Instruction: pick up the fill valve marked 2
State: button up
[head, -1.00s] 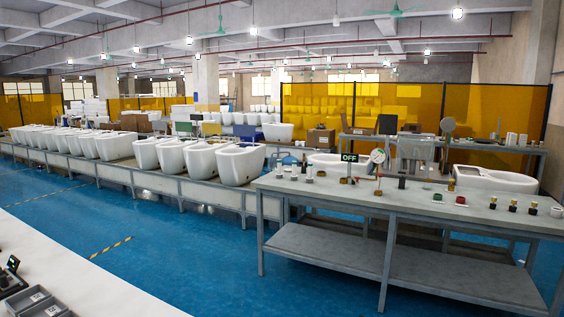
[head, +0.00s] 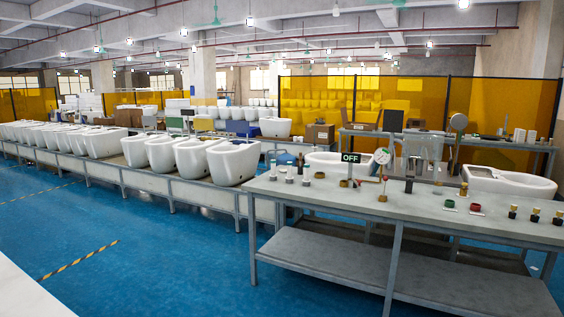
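Several small fittings stand on the grey metal workbench (head: 330,205) in the head view. Near its left end are a few slim grey-and-white upright parts (head: 289,173), which may be fill valves. No number marks can be read at this size, so I cannot tell which is marked 2. Further right are a green ring-like part (head: 450,204), a red one (head: 475,207) and several black-and-brass fittings (head: 535,215). My gripper is not in view.
An "OFF" sign (head: 351,157) and a round gauge (head: 382,156) stand at the bench's back edge. A conveyor (head: 190,188) with white toilets runs along the left. Blue floor (head: 130,245) in front is clear. A white surface (head: 25,290) fills the bottom-left corner.

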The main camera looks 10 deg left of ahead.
aim_at(289, 164)
jog(key=u, duration=0.3)
jog(key=i, duration=3.85)
